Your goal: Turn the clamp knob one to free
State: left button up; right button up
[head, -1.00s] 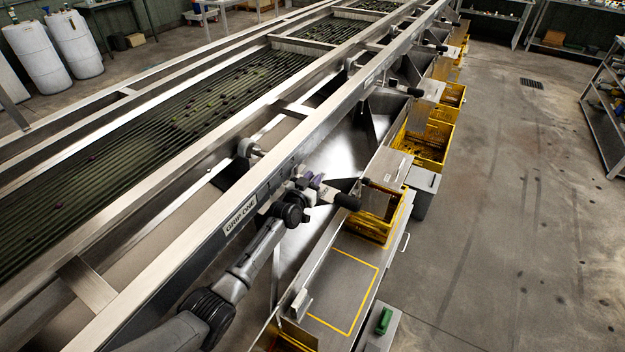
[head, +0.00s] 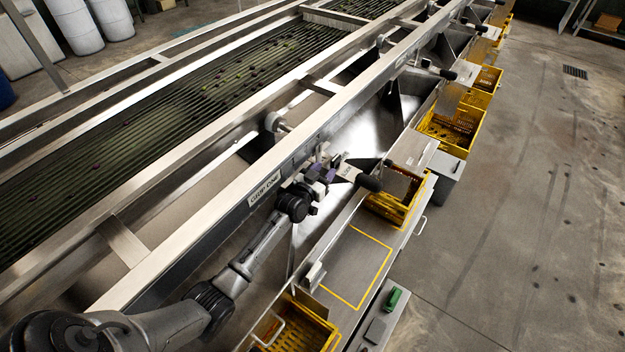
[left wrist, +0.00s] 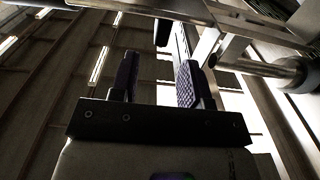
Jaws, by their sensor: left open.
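A grey round knob (head: 275,122) on a short shaft sits farther up the rail. I cannot tell for sure which is clamp knob one. The left wrist view shows the open fingers (left wrist: 158,85). My right gripper is not in view.
A grey cylinder on a bar (left wrist: 290,73) is right of the fingers in the wrist view. Yellow crates (head: 452,128) line the machine's right side. The right floor is mostly open.

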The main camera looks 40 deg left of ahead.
pick_arm(q)
jog(key=s+d+p, duration=0.1)
jog(key=s, duration=0.5)
jog(key=shift+s, duration=0.15)
dwell(0.5)
notch_tip(320, 180, down, 4)
jog(key=d+f+g+h, duration=0.1)
jog(key=g+h, duration=0.1)
jog(key=g, duration=0.2)
jog(key=s+d+r+m+g, duration=0.2)
jog(key=s+d+r+g, duration=0.15)
jog(key=s+d, duration=0.75)
jog(key=s+d+r+m+g, duration=0.2)
jog(key=s+d+g, duration=0.3)
jog(key=s, duration=0.9)
jog(key=s+d+f+g+h, duration=0.1)
jog(key=s+d+f, duration=0.15)
jog(key=s, duration=0.25)
jog(key=s+d+f+g, duration=0.1)
jog(key=s+f, duration=0.2)
jog(key=s, duration=0.2)
notch_tip(320, 180, up, 34)
jog(key=p, duration=3.4)
jog(key=shift+s, duration=0.4)
